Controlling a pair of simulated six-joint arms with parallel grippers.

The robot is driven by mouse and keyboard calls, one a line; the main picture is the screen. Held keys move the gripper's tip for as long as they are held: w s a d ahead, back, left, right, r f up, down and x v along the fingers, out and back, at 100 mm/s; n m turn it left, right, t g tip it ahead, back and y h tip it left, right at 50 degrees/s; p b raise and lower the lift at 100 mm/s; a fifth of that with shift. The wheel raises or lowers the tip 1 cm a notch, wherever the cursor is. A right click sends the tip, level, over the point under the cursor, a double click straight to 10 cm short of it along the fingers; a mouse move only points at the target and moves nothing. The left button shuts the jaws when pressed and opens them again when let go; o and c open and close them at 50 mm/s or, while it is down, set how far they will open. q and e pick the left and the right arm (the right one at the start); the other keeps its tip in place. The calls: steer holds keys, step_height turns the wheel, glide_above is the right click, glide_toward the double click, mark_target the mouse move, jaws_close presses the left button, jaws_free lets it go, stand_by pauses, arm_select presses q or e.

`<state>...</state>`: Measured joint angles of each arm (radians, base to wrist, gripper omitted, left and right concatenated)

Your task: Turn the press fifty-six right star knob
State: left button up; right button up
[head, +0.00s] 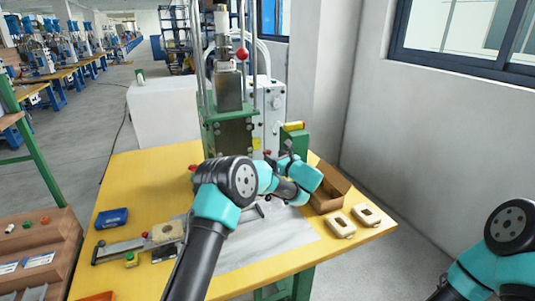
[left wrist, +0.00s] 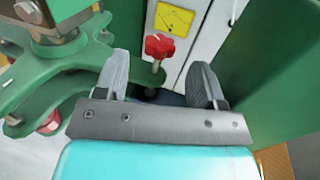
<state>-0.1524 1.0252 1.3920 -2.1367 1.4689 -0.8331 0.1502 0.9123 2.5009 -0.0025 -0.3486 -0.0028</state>
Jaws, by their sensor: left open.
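The press (head: 229,125) is a green and grey column at the back of the yellow table. In the left wrist view a red star knob (left wrist: 159,46) on a short metal stem shows beyond and between the two fingertips of my left gripper (left wrist: 160,70). The fingers are apart and nothing is held between them. A second red knob (left wrist: 48,122) sits at the left, under the green bracket. In the head view my left gripper (head: 288,153) is at the press's right side, partly hidden by its own wrist. My right gripper is out of view.
A green plate (left wrist: 275,70) stands close on the right of my left gripper. On the table are a brown box (head: 335,185), two beige parts (head: 340,224), and a blue box (head: 111,218).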

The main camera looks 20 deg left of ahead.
mark_target(267, 151)
arm_select(q)
steer(key=x, duration=0.5)
steer(key=shift+w+a, duration=0.1)
steer(key=shift+a, duration=0.05)
steer(key=shift+c, duration=0.4)
steer(key=c, duration=0.8)
steer(key=shift+a+m+t+h, duration=0.1)
steer(key=shift+m+t+h, duration=0.9)
steer(key=shift+t, duration=0.2)
steer(key=shift+m+t+h, duration=1.2)
steer(key=shift+m+h, duration=0.1)
steer(key=shift+h, duration=0.4)
steer(key=o, duration=0.9)
